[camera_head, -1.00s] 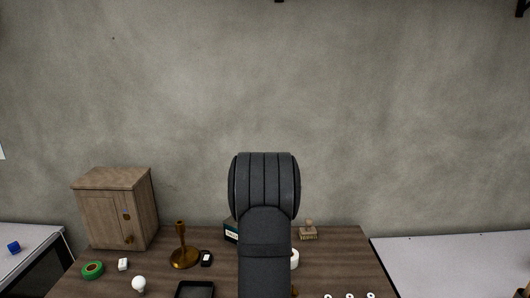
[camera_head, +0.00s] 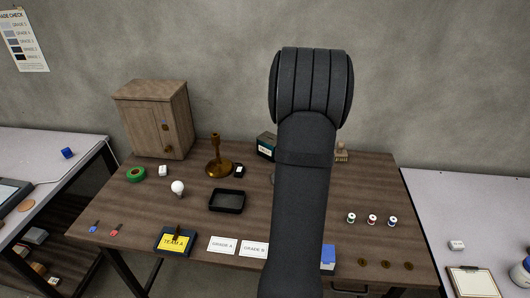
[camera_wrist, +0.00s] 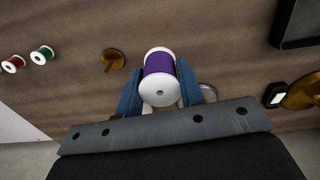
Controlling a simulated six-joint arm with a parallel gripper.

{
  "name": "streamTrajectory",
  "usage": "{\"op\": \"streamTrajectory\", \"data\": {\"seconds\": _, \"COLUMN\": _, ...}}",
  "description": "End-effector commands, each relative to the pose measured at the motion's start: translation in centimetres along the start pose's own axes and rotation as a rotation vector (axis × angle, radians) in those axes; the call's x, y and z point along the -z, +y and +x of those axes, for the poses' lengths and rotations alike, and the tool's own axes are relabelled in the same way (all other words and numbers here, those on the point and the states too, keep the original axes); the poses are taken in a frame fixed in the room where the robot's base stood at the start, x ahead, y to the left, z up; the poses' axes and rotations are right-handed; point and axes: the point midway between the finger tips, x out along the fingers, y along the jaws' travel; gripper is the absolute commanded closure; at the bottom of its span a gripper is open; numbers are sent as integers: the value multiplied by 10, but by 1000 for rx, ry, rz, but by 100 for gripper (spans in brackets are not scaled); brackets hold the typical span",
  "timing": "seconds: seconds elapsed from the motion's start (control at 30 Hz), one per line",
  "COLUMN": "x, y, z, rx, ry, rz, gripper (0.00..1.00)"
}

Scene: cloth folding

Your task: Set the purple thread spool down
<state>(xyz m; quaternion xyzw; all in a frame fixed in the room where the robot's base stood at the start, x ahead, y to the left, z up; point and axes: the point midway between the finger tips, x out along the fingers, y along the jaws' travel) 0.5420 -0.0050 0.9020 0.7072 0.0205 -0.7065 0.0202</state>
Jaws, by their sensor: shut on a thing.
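The purple thread spool (camera_wrist: 159,66) shows in the wrist view, with white flanges and purple thread. My gripper (camera_wrist: 161,76) has its two blue fingers on either side of it and is shut on it. One white flange faces the camera. The spool is over the brown wooden table (camera_wrist: 215,25); I cannot tell how high above it. In the head view my dark arm hides the gripper and the purple spool.
Green (camera_head: 351,218), red (camera_head: 371,220) and blue (camera_head: 392,221) spools stand at the table's right. A small brass object (camera_wrist: 113,60) is beside the held spool in the wrist view. A black tray (camera_head: 227,211), candlestick (camera_head: 218,167) and white cards (camera_head: 222,245) lie left of my arm.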

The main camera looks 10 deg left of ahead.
Motion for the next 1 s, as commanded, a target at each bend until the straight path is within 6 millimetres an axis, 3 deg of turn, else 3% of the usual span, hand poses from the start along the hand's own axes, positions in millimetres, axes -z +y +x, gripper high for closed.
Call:
{"op": "streamTrajectory", "data": {"seconds": 0.03, "x": -5, "y": 2, "z": -13, "rx": 0, "ry": 5, "rz": -16, "gripper": 86}}
{"op": "streamTrajectory", "data": {"seconds": 0.2, "x": -23, "y": 5, "z": -42, "rx": 0, "ry": 3, "rz": -69, "gripper": 86}}
{"op": "streamTrajectory", "data": {"seconds": 0.37, "x": -32, "y": 5, "z": -54, "rx": 1, "ry": 0, "rz": -96, "gripper": 86}}
{"op": "streamTrajectory", "data": {"seconds": 0.47, "x": -30, "y": -5, "z": -50, "rx": 2, "ry": -2, "rz": -105, "gripper": 86}}
{"op": "streamTrajectory", "data": {"seconds": 0.8, "x": 0, "y": -73, "z": -4, "rx": 1, "ry": -3, "rz": -107, "gripper": 86}}
{"op": "streamTrajectory", "data": {"seconds": 1.0, "x": 12, "y": -97, "z": 11, "rx": 1, "ry": 0, "rz": -103, "gripper": 86}}
